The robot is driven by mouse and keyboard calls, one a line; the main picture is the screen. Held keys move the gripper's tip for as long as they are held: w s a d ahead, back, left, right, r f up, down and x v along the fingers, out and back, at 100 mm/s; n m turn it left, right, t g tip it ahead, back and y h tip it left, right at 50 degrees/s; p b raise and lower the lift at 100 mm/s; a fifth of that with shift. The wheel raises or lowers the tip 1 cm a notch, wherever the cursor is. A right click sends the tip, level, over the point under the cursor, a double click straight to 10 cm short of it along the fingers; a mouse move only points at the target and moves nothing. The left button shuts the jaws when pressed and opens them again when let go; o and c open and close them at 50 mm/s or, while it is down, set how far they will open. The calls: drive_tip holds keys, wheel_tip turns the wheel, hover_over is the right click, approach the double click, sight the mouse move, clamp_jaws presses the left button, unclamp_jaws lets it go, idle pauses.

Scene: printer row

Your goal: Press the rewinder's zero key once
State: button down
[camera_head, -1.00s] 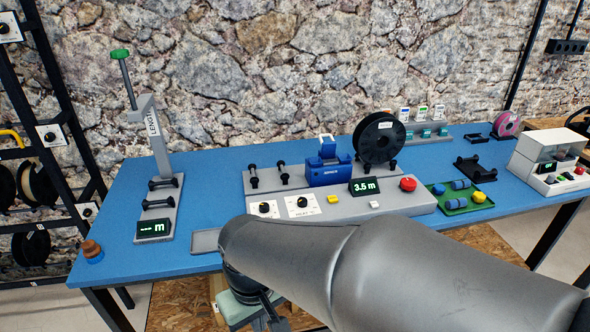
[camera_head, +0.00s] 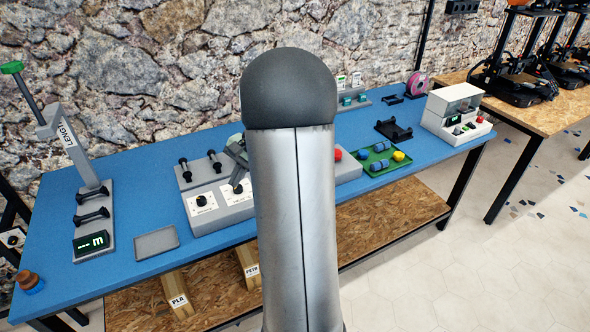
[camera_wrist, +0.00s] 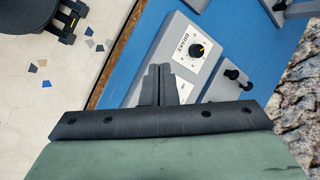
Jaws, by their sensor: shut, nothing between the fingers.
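The rewinder (camera_head: 225,220) is a grey console on the blue table. In the head view its left dial (camera_head: 202,201) and red button (camera_head: 337,154) show, but my arm covers its middle, so the display and small keys are hidden there. I cannot make out the zero key in either current view. In the wrist view the BRAKE dial (camera_wrist: 198,50) lies just beyond my gripper (camera_wrist: 160,70). The fingers are shut together and empty, over the console beside a second white plate (camera_wrist: 182,87). I cannot tell their height or any contact.
Black pegs (camera_wrist: 238,78) rise from the rewinder's back part. A grey tray (camera_head: 157,242) and the length station (camera_head: 92,225) stand to the left. The stone wall closes the back.

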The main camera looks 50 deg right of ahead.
drive_tip(key=s+d+m+t+p, duration=0.1)
drive_tip(key=d+m, duration=0.2)
drive_tip(key=d, duration=0.5)
drive_tip(key=s+d+f+m+t+h+p, duration=0.1)
drive_tip(key=d+m+t, duration=0.1)
drive_tip(key=d, duration=0.7)
drive_tip(key=s+d+f+m+t, duration=0.1)
drive_tip(key=s+d+m, duration=0.1)
drive_tip(key=d, duration=0.6)
drive_tip(key=shift+d+f+m+t+p, duration=0.2)
drive_tip(key=shift+d+m+t+p, duration=0.2)
drive_tip(key=shift+m, duration=0.4)
drive_tip(key=shift+f, duration=0.1)
drive_tip(key=shift+f+b, duration=2.65)
drive_tip(key=shift+f, duration=1.7)
drive_tip(key=shift+f, duration=0.1)
drive_tip(key=shift+f+b, duration=0.3)
drive_tip(key=shift+b, duration=0.1)
